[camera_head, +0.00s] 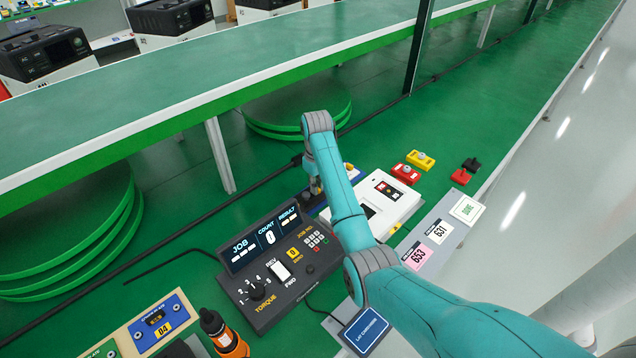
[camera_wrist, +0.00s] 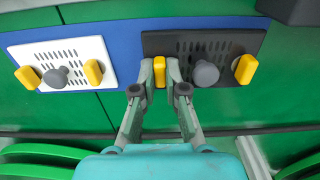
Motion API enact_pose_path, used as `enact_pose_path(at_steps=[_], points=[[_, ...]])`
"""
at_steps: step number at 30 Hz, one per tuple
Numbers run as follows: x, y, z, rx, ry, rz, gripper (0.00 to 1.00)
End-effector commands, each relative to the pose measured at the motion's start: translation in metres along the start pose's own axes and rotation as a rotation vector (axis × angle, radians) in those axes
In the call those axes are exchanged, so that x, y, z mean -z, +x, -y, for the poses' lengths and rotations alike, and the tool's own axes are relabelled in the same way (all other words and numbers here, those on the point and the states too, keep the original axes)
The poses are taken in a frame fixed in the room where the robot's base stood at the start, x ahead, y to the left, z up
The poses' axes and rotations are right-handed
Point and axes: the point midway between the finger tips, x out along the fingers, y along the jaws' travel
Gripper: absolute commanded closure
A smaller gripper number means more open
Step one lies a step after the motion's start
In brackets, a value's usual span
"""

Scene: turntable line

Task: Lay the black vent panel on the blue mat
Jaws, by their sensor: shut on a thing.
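The black vent panel (camera_wrist: 221,43) is on the right in the wrist view, with a grey knob in its middle and a yellow block near each end. My gripper (camera_wrist: 160,74) is shut on its left yellow block (camera_wrist: 159,66). The panel overlaps the right part of the blue mat (camera_wrist: 123,50); I cannot tell whether it touches the mat or hangs just above it. In the head view my gripper (camera_head: 316,186) is at the mat's near side, and my arm hides most of the panel and mat.
A white vent panel (camera_wrist: 64,58) with a grey knob and yellow blocks lies on the mat's left part. In the head view a dark torque control box (camera_head: 270,255) stands at lower left of the gripper, and a white device (camera_head: 385,200) to its right. A green conveyor (camera_head: 250,60) runs behind.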

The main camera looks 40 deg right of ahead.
Motion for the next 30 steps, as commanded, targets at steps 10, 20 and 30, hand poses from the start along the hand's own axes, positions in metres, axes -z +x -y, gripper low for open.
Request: enact_pose_path(at_steps=[10,20,30], points=[[0.0002,0.0002,0.0001,0.0,0.0,0.0,1.0],[0.0001,0.0033,0.0001,0.0,0.0,0.0,1.0],[0.0003,0.0076,0.0,0.0,0.0,-0.001,1.0]])
